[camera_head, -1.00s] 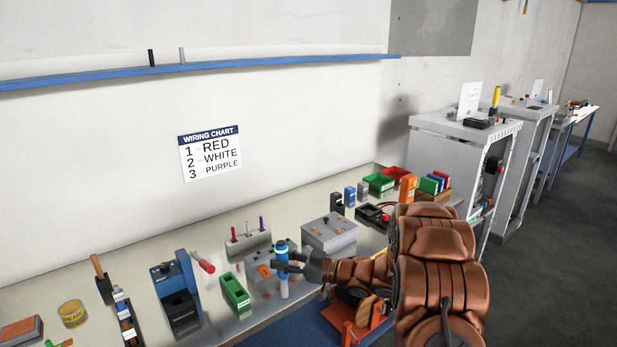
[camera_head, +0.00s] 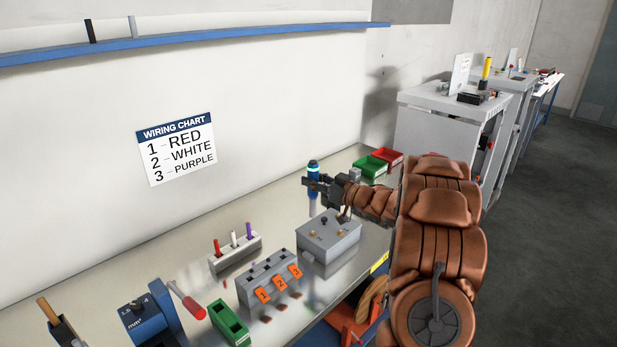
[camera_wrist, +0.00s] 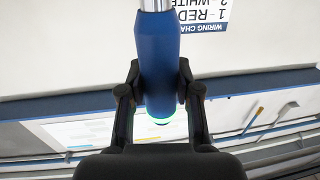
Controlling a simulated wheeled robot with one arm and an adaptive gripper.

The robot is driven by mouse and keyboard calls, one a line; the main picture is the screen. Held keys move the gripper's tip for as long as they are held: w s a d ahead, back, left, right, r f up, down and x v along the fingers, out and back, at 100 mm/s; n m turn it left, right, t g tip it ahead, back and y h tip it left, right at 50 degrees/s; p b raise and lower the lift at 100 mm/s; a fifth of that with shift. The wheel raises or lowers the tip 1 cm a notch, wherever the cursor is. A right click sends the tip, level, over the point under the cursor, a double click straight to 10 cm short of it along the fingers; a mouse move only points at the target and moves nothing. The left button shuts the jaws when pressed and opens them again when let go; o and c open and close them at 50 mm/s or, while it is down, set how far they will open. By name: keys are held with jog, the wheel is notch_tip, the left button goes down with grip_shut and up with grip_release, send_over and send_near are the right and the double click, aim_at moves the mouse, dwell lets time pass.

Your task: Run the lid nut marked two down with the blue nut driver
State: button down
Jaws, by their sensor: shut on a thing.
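My gripper (camera_head: 316,186) is shut on the blue nut driver (camera_head: 313,170). The driver stands upright in the jaws, with its glowing ring near the top and its pale shaft pointing down. In the wrist view the blue handle (camera_wrist: 157,65) sits between both fingers, with the metal shaft (camera_wrist: 155,4) leaving the top edge. The grey lidded box (camera_head: 330,252) is on the bench just below, with small brass and dark fittings (camera_head: 325,220) on its lid. Their markings are too small to read. The driver is above the bench near the box's back left; I cannot tell its exact height.
A grey block with orange number tags (camera_head: 263,296) and a rack of coloured pins (camera_head: 235,252) stand left of the box. A green bin (camera_head: 228,322) and blue tool (camera_head: 150,318) are nearer. Green (camera_head: 372,168) and red (camera_head: 388,157) trays lie behind my arm.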

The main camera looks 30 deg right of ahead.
aim_at(315, 200)
dwell(0.4)
jog(key=shift+s+f+b, duration=0.1)
jog(key=shift+f+b, duration=1.1)
jog(key=shift+f, duration=1.5)
jog(key=shift+a+f, duration=0.1)
jog(key=shift+f, duration=0.45)
dwell(1.9)
jog(key=shift+r, duration=0.1)
dwell(0.8)
jog(key=shift+r+p, duration=1.65)
jog(key=shift+r, duration=1)
